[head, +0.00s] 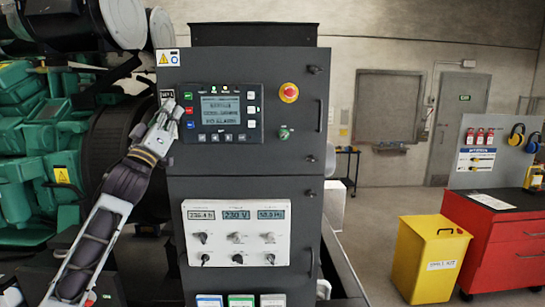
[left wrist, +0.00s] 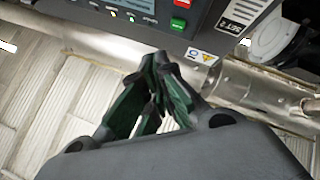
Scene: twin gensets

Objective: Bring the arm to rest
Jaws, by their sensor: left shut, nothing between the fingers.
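My left arm reaches up from the lower left in the head view. Its gripper (head: 168,108) is in front of the upper left part of the dark control cabinet (head: 245,166), left of the display panel. In the left wrist view the gripper's fingers (left wrist: 155,65) are closed together with nothing between them. The cabinet also shows in the left wrist view (left wrist: 200,20), with its green and red buttons past the fingertips. Whether the fingertips touch the cabinet I cannot tell. My right gripper does not show.
A green engine (head: 30,150) stands at the left. The cabinet carries a red emergency stop (head: 289,92) and a white meter panel (head: 237,233). A yellow bin (head: 432,258) and red tool cabinet (head: 500,240) stand at the right. Floor (head: 378,220) between them and the cabinet looks clear.

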